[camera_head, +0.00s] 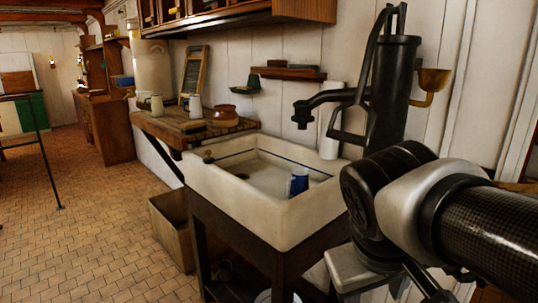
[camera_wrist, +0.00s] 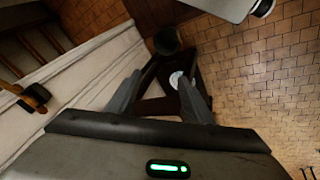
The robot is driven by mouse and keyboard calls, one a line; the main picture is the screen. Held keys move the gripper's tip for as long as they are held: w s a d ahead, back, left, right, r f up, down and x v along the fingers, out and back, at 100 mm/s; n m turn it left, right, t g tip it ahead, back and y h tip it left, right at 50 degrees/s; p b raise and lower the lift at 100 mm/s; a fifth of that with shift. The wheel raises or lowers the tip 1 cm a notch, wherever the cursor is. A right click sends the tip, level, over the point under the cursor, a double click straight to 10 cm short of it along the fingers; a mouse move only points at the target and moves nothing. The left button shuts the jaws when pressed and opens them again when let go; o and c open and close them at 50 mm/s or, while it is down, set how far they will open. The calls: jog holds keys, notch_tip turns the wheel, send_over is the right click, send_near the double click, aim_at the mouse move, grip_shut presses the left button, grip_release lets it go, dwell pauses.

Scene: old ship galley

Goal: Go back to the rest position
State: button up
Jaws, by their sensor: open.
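My gripper (camera_wrist: 158,92) shows in the wrist view with its two fingers apart and nothing between them. Past the fingers are a dark wooden frame and the tiled floor. In the head view my arm reaches in from the right edge, in front of the black pump and right of the sink. My fingers cannot be made out there.
A white sink (camera_head: 240,203) on a dark stand holds a blue and white cup (camera_head: 299,181). A black hand pump (camera_head: 390,85) rises behind it. A wooden counter (camera_head: 170,128) with jugs adjoins it. A wooden box (camera_head: 170,232) stands below.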

notch_tip(320, 180, up, 22)
jog(key=s+a+m+t+y+p, duration=0.1)
jog(key=s+a+m+y+p, duration=0.1)
jog(key=p, duration=2)
jog(key=shift+a+f+t+y, duration=0.15)
jog(key=shift+t+y, duration=0.15)
jog(key=shift+c, duration=0.6)
